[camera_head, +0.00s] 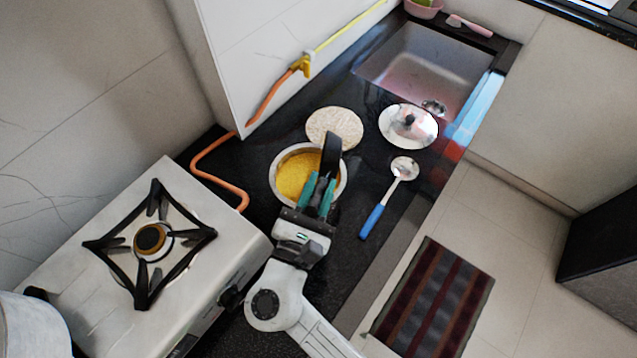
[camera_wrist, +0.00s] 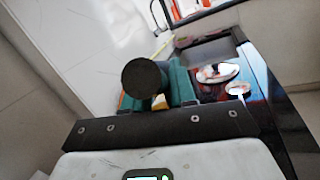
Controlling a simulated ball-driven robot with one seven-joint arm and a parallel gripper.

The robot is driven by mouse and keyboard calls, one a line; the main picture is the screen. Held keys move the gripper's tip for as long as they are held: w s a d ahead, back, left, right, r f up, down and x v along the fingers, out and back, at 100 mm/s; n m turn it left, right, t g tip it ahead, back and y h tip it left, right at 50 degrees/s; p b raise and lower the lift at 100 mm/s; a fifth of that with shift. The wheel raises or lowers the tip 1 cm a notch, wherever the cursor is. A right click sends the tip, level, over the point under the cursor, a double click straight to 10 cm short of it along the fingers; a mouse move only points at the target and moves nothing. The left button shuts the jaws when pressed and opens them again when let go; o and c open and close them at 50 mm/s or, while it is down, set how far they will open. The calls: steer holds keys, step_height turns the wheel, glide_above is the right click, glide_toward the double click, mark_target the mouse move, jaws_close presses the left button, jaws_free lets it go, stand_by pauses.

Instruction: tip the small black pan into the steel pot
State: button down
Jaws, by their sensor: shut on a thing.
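The small black pan (camera_head: 331,154) is held up over the right side of the steel pot (camera_head: 273,178) in the head view. The pan is turned on its edge, so its inside does not show. The pot stands on the dark counter with yellow food (camera_head: 294,176) in it. My gripper (camera_head: 318,192), with green fingers, is shut on the pan's handle and covers the pot's near right part. In the wrist view a dark round part of the pan (camera_wrist: 142,78) shows between the fingers (camera_wrist: 160,88). I cannot tell whether anything is in the pan.
A gas stove (camera_head: 205,225) stands left of the pot, with an orange hose (camera_head: 218,172) behind it. A round pale board (camera_head: 334,125) lies behind the pot. A steel lid (camera_head: 395,130) and a blue-handled ladle (camera_head: 372,221) lie right. A sink (camera_head: 415,72) is at the back.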

steer(key=shift+w+a+r+n+t, duration=0.15)
steer(key=shift+a+n+t, duration=0.15)
steer(key=shift+a+n, duration=0.2)
steer(key=shift+a, duration=0.15)
stand_by(0.5)
steer(key=shift+a+n, duration=0.25)
steer(key=shift+n, duration=0.15)
steer(key=shift+d, duration=0.1)
